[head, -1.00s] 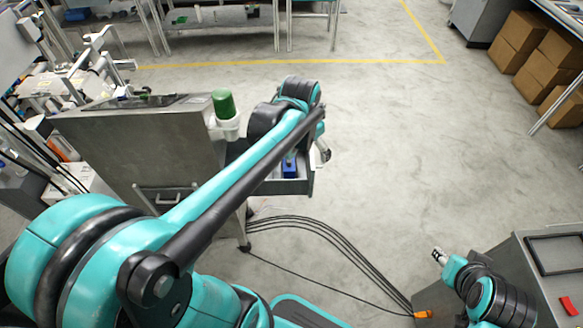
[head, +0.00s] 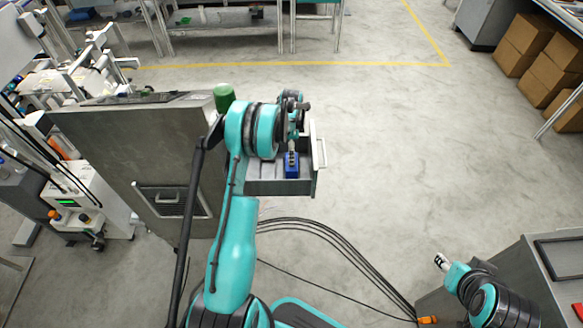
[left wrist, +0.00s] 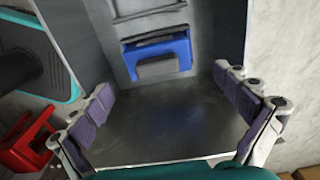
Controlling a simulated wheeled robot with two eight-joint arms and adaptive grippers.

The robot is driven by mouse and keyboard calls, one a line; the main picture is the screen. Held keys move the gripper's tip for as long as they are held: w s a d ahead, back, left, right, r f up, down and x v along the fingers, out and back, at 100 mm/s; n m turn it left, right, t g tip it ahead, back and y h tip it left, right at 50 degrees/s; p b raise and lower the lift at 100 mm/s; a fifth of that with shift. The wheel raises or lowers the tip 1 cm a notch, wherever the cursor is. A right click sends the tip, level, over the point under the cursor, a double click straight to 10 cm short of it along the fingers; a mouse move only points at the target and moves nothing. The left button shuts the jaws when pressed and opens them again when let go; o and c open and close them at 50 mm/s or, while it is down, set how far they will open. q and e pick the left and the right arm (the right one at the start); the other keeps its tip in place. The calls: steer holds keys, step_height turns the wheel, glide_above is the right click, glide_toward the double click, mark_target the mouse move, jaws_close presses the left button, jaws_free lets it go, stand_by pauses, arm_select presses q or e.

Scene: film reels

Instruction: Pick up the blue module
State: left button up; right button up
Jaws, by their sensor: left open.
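The blue module (head: 291,167) sits in an open grey drawer (head: 316,180), at its right part in the head view. In the left wrist view the blue module (left wrist: 160,56) lies beyond the fingertips, on the grey metal drawer floor. My left gripper (left wrist: 164,82) is open and empty, its padded fingers spread wide on both sides of the bare floor. In the head view the left arm reaches over the drawer and its wrist partly hides the back of it. My right gripper (head: 441,261) is far off at the lower right, too small to judge.
A grey cabinet panel (head: 120,150) and a green cylinder (head: 223,97) stand left of the drawer. Black cables (head: 320,235) run over the floor. A bench with a red item (head: 572,278) is at the right. A red object (left wrist: 25,140) shows in the left wrist view.

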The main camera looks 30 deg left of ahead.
arm_select(q)
step_height(320, 180, down, 7)
steer(key=b, duration=0.3)
steer(key=shift+s+d, duration=0.1)
steer(key=shift+r, duration=0.15)
steer(key=c, duration=1.3)
